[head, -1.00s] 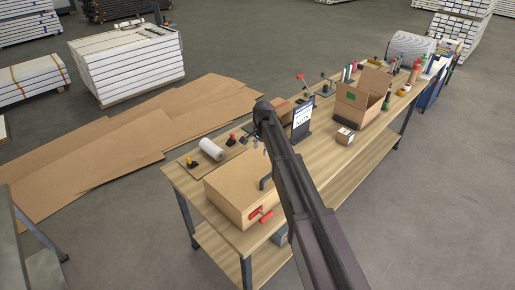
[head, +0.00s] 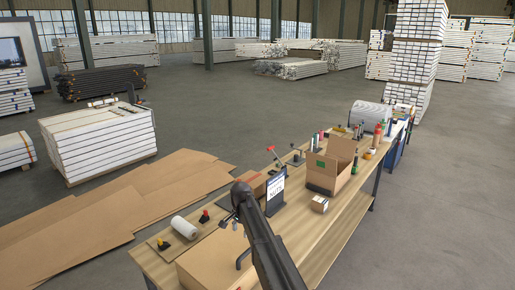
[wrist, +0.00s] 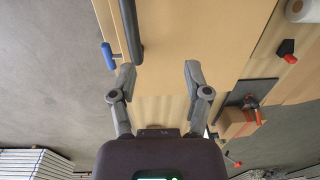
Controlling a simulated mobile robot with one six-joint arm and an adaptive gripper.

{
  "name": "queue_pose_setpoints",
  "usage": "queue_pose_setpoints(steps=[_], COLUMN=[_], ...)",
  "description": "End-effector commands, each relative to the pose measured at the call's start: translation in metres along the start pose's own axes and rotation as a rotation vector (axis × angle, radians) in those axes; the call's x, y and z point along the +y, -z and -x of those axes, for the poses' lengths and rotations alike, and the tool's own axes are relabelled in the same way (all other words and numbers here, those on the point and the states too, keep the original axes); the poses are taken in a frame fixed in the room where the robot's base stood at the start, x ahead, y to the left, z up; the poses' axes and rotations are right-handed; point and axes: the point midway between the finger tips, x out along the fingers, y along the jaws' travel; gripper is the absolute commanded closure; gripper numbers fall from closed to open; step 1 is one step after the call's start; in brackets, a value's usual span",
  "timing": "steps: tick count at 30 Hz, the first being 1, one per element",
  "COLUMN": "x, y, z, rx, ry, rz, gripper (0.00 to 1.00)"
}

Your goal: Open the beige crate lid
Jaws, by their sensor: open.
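The beige crate (head: 205,266) stands on the near end of the wooden workbench, its lower part cut off by the picture's bottom edge. Its flat, closed lid (wrist: 190,30) fills the upper middle of the wrist view. A dark bar handle (wrist: 132,32) lies along the lid's left side; it also shows in the head view (head: 243,258). My gripper (wrist: 160,68) is open and empty, its two fingers spread over the lid's edge area. The left fingertip is close to the handle's lower end in the picture; I cannot tell whether they touch.
A blue grip (wrist: 108,55) sticks out beside the crate. On the workbench (head: 345,225) stand a white roll (head: 185,227), a sign (head: 275,193), an open cardboard box (head: 332,168) and a small box (head: 320,204). Cardboard sheets (head: 110,215) lie on the floor at left.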

Motion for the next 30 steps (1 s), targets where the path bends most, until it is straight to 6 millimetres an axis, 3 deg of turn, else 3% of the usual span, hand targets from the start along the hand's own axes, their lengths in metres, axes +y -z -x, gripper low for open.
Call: queue_pose_setpoints(steps=[5, 10, 15, 21, 25, 30], x=[0.066, 0.151, 0.240, 0.327, 0.361, 0.378], y=[-0.003, -0.011, -0.028, -0.056, -0.069, -0.075], z=[-0.017, -0.036, -0.056, -0.075, -0.082, -0.084], rx=[0.002, 0.001, -0.004, -0.012, -0.018, -0.022], ry=[-0.009, -0.021, -0.035, -0.049, -0.055, -0.057], rz=[0.080, 0.209, 0.356, 0.516, 0.587, 0.630], gripper=[0.38, 0.38, 0.38, 0.38, 0.38, 0.38])
